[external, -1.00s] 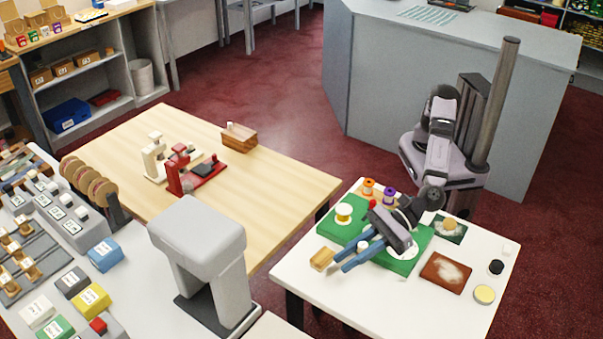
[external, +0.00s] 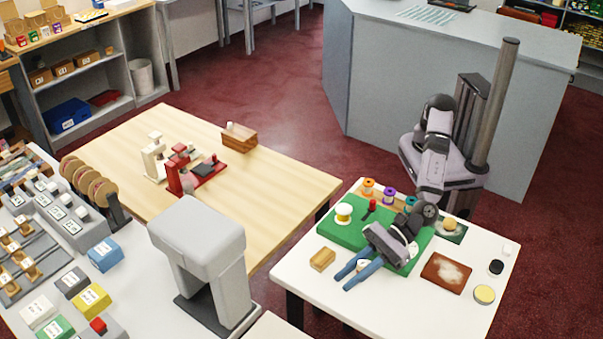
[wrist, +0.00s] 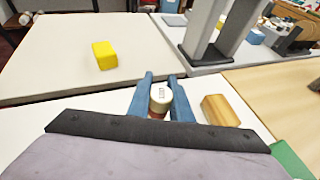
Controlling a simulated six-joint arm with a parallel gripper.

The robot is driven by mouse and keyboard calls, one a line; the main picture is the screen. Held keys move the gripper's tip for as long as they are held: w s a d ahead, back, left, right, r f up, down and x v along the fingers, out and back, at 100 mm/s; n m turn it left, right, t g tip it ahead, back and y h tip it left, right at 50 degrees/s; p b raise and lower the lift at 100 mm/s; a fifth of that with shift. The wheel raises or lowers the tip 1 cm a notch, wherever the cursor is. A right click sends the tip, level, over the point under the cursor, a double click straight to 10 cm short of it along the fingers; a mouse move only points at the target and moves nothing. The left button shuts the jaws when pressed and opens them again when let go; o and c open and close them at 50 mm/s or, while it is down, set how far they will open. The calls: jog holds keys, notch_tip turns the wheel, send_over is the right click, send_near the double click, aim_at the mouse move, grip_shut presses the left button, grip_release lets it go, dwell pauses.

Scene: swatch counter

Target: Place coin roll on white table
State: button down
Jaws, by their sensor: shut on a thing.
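My gripper (external: 346,280) is shut on the coin roll, a short cylinder with a white labelled top and a reddish lower part. In the wrist view the coin roll (wrist: 160,95) stands upright between the two blue fingers of my gripper (wrist: 161,78). In the external view it shows only as a small pale patch between the fingers. My gripper is over the front left part of the white table (external: 425,312), in front of the green mat (external: 338,234). I cannot tell whether the roll touches the table.
A wooden block (external: 322,260) lies close beside my fingers, also in the wrist view (wrist: 220,110). A brown tray (external: 447,273) lies to the right. The table's front strip is clear.

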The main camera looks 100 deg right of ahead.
aim_at(360, 264)
jog(key=shift+f, duration=1.8)
jog(key=shift+f, duration=0.25)
jog(key=c, duration=1.6)
grip_release()
jog(key=shift+r, duration=0.2)
jog(key=shift+s+d+r, duration=0.15)
jog(key=shift+s+r, duration=0.1)
jog(key=shift+s, duration=0.3)
jog(key=shift+s+d+r+b, duration=0.3)
jog(key=shift+s+d+r, duration=0.1)
jog(key=shift+s+r, duration=0.35)
jog(key=shift+r, duration=3.1)
